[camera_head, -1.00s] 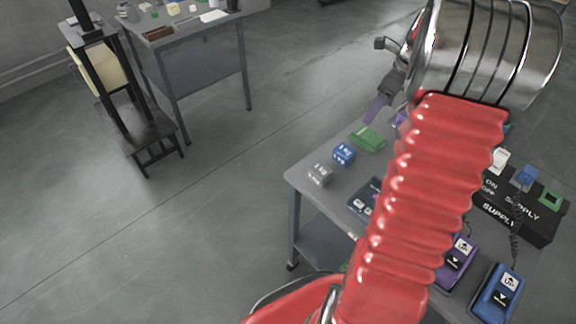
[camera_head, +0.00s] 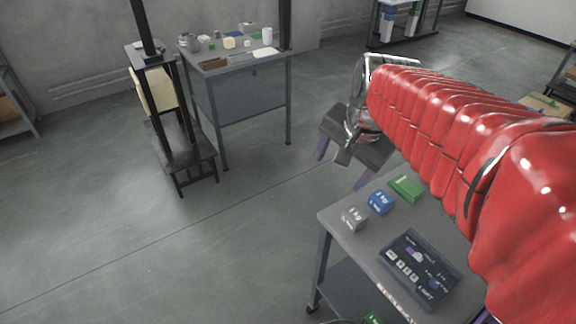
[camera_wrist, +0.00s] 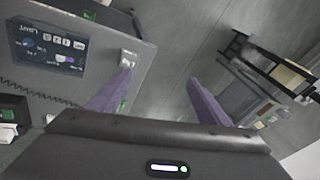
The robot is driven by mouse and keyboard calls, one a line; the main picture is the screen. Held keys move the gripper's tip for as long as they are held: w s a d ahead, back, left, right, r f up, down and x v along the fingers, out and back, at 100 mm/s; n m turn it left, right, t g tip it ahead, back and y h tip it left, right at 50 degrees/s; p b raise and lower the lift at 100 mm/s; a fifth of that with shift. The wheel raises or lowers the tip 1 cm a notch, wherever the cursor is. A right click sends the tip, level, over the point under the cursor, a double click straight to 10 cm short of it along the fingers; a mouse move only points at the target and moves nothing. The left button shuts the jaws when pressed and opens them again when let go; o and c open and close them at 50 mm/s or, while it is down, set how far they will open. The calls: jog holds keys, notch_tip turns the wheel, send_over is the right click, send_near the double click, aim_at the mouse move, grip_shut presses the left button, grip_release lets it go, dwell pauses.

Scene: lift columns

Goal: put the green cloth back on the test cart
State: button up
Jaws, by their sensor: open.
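A green, flat, folded-looking piece (camera_head: 406,187) lies on the near cart's grey top (camera_head: 345,240), beside a blue weight; it looks like the green cloth, but I cannot be sure. My gripper (camera_head: 341,166) hangs past the far edge of this cart in the head view, its purple fingers spread apart. In the wrist view my gripper (camera_wrist: 160,74) is open and nothing shows between its fingers but floor. Another green item (camera_head: 372,318) is partly visible low down at the cart, cut off by the frame.
On the cart top are a blue weight (camera_head: 381,202), a grey weight (camera_head: 354,219) and a dark control panel (camera_head: 418,267). A grey table (camera_head: 243,90) with small items and a dark stand (camera_head: 180,150) are at the back left. The floor between is clear.

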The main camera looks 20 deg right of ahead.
jog(key=s+a+f+n+t, duration=0.1)
jog(key=s+a+n, duration=0.8)
jog(key=s+n, duration=0.1)
jog(key=shift+a+f+n, duration=0.35)
jog(key=shift+n, duration=0.35)
jog(key=shift+c, duration=0.5)
